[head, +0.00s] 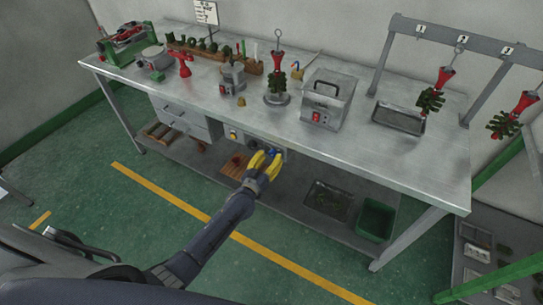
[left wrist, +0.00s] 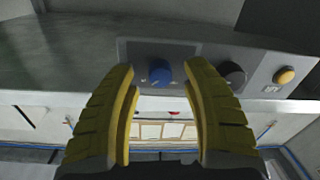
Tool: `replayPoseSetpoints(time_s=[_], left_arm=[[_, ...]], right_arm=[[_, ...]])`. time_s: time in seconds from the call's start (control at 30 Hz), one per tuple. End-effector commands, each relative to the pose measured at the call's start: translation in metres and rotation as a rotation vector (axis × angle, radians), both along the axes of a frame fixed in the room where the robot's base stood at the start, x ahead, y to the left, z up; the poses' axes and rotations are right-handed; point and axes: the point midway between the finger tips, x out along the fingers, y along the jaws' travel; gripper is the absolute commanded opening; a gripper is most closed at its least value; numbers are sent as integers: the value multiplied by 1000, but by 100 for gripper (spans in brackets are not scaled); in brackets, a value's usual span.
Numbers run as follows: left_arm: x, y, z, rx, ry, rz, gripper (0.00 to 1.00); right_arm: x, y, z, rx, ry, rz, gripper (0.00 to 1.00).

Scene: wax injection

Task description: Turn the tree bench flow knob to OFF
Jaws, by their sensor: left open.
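A control panel (head: 243,139) is set in the front edge of the steel bench. On it, in the left wrist view, are a blue knob (left wrist: 160,72), a dark knob (left wrist: 232,75) and a yellow button (left wrist: 284,76). The yellow button also shows in the head view (head: 233,134). My left gripper (head: 265,159), with yellow fingers, is open in front of the panel. The blue knob lies between its fingertips in the left wrist view; I cannot tell whether they touch it. No OFF mark is readable. My right gripper is not in view.
The steel bench top (head: 270,115) holds several wax tools, a grey box with a handle (head: 327,98) and red-and-green wax trees. Drawers (head: 187,119) stand left of the panel. A lower shelf carries a green bin (head: 376,219).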

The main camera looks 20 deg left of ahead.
Motion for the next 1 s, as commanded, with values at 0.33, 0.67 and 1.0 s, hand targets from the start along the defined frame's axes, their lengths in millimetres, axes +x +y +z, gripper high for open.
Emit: replayPoseSetpoints(time_s=[0.33,0.67,1.0], left_arm=[[15,-2,1,0,0,0,48],[15,-2,0,0,0,0,43],[15,-2,0,0,0,0,4]], right_arm=[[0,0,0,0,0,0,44],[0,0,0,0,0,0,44],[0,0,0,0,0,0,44]])
